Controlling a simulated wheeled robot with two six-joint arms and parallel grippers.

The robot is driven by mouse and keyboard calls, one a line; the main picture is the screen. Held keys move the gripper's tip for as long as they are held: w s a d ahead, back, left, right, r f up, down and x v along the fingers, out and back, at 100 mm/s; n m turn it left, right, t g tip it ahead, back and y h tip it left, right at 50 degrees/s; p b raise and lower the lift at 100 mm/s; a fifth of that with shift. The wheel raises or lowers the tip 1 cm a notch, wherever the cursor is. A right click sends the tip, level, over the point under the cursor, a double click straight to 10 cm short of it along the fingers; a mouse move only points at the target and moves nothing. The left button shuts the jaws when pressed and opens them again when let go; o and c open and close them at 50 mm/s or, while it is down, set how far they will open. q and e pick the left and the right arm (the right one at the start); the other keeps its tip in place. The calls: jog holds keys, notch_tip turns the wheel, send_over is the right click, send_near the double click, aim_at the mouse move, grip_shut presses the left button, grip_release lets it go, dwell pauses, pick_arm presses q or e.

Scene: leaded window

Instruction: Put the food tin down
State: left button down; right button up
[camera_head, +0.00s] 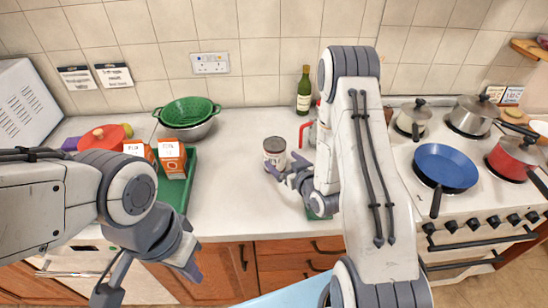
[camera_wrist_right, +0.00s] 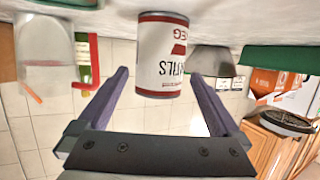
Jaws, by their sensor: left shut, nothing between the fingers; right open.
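The food tin (camera_head: 274,149) is a small can with a white label and dark red bands, upright on the white countertop. In the right wrist view, which is upside down, the tin (camera_wrist_right: 163,55) stands with its base against the counter. My right gripper (camera_head: 284,173) is open beside the tin on its near side. In the wrist view its two purple fingers (camera_wrist_right: 165,92) are spread wide, one on each side of the tin, with gaps showing between them and it. My left gripper (camera_head: 190,264) is shut and empty, low in front of the counter's front edge.
A green colander (camera_head: 187,111) in a metal bowl and orange cartons (camera_head: 172,157) stand left of the tin. A wine bottle (camera_head: 304,90) and a red-handled container (camera_head: 308,132) stand behind. The stove with a blue pan (camera_head: 446,166) is right. Counter left of the tin is clear.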

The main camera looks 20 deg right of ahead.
aim_at(275, 143)
jog(key=p+x, duration=0.2)
jog(key=x, duration=0.3)
jog(key=shift+w+p, duration=0.25)
jog(key=shift+p, duration=0.1)
jog(key=shift+w+a+f, duration=0.1)
jog(key=shift+w+f, duration=0.05)
jog(key=shift+w, duration=0.25)
grip_shut()
jog(key=shift+r+b, duration=0.35)
jog(key=shift+r, duration=0.55)
notch_tip(275, 143, up, 3)
jog(key=shift+f+b, duration=0.25)
jog(key=shift+b, duration=0.25)
jog(key=s+d+r+b, duration=0.2)
jog(key=s+d+r, duration=0.4)
jog(key=d, duration=0.4)
jog(key=shift+r, duration=0.35)
